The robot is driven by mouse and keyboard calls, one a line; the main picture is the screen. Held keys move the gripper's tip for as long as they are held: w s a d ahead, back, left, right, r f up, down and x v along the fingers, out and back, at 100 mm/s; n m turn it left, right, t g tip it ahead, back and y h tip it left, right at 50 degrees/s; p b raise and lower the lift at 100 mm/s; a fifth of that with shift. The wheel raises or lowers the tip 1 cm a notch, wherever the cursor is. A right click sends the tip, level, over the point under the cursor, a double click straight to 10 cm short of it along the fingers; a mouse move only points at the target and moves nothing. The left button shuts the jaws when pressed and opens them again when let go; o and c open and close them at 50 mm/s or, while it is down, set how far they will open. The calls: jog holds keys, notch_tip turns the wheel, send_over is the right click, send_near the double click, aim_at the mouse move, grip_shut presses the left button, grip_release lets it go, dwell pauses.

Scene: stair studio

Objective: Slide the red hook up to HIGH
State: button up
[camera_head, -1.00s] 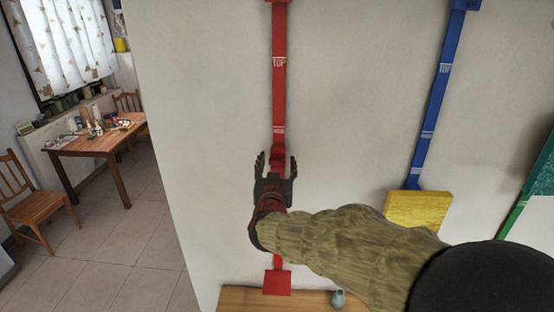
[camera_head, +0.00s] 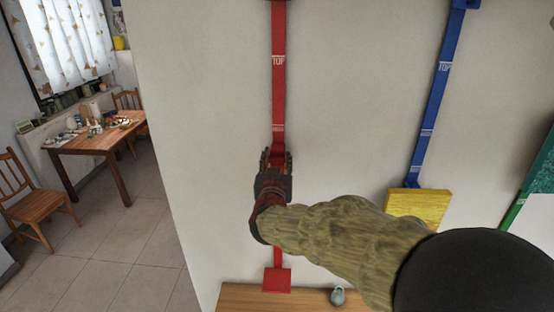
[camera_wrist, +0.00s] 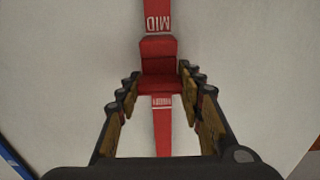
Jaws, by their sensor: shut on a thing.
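The red rail (camera_head: 279,92) runs up and down the wall in the head view, with a white TOP label high on it and a smaller, unreadable label just above my gripper. My gripper (camera_head: 276,158) is at the rail below that lower label. In the wrist view my gripper (camera_wrist: 160,88) has its fingers on both sides of the red hook (camera_wrist: 158,64) and is shut on it. A label reading MID (camera_wrist: 158,22) and a smaller label lie on either side of the hook. In the head view the hook is mostly hidden by my gripper.
A blue rail (camera_head: 434,110) with a yellow block (camera_head: 417,207) at its lower end stands to the right. A green rail (camera_head: 514,213) is at the far right. A wooden shelf (camera_head: 245,298) with a small vase (camera_head: 337,297) is below. The wall above my gripper is clear.

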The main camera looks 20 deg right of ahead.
aim_at(277, 158)
jog(key=c, duration=0.6)
grip_shut()
notch_tip(277, 158, up, 13)
jog(key=p, duration=0.7)
jog(key=o, duration=1.4)
grip_release()
jog(key=shift+o, duration=0.2)
